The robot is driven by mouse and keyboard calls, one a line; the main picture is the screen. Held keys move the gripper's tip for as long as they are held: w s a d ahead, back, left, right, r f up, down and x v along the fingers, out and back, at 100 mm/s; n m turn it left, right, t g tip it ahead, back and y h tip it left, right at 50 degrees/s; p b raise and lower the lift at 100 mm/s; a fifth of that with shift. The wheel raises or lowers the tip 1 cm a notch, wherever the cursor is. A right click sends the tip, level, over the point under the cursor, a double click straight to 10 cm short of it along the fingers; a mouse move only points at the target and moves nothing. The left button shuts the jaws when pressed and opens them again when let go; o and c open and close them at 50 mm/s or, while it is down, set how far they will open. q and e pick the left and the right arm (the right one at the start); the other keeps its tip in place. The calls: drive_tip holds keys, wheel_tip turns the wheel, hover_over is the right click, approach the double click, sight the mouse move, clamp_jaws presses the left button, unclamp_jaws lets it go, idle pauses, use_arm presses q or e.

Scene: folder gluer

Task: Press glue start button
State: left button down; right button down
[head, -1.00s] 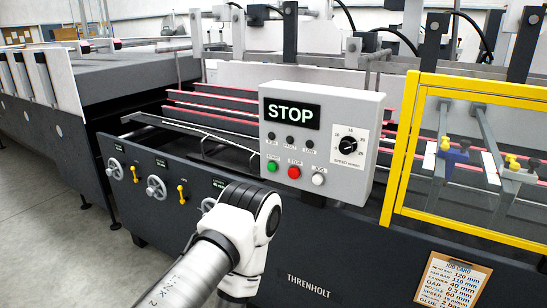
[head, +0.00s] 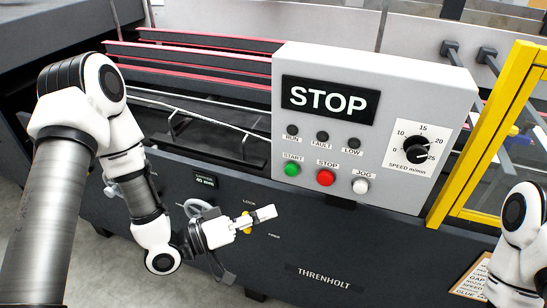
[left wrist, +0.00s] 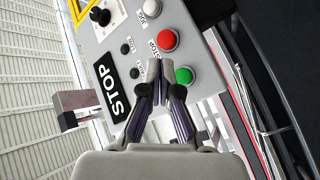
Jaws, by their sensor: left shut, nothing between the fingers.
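The green START button (head: 292,169) sits at the lower left of a grey control panel (head: 440,95). It also shows in the left wrist view (left wrist: 184,76), just right of the fingertips. The red STOP button (head: 326,177) and white JOG button (head: 360,186) are in the same row. My left gripper (head: 268,213) is shut and empty. In the head view it appears below and left of the START button. In the left wrist view its closed fingertips (left wrist: 155,68) point toward the panel; no contact shows. My right gripper is not in view.
A display (head: 330,99) reads STOP above three dark lamps. A speed dial (head: 415,152) is on the panel's right. A yellow guard frame (head: 495,140) stands to the right. Handwheels and a yellow lever are on the machine front behind my left gripper.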

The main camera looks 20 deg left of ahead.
sight(291, 170)
use_arm(q)
drive_tip(key=w+d+r, duration=0.1)
drive_tip(key=w, duration=0.7)
drive_tip(key=shift+w+d+r, duration=0.15)
drive_tip(key=shift+r, duration=0.05)
idle(0.3)
drive_tip(key=shift+w, duration=0.15)
idle(1.2)
drive_tip(key=shift+w, duration=0.3)
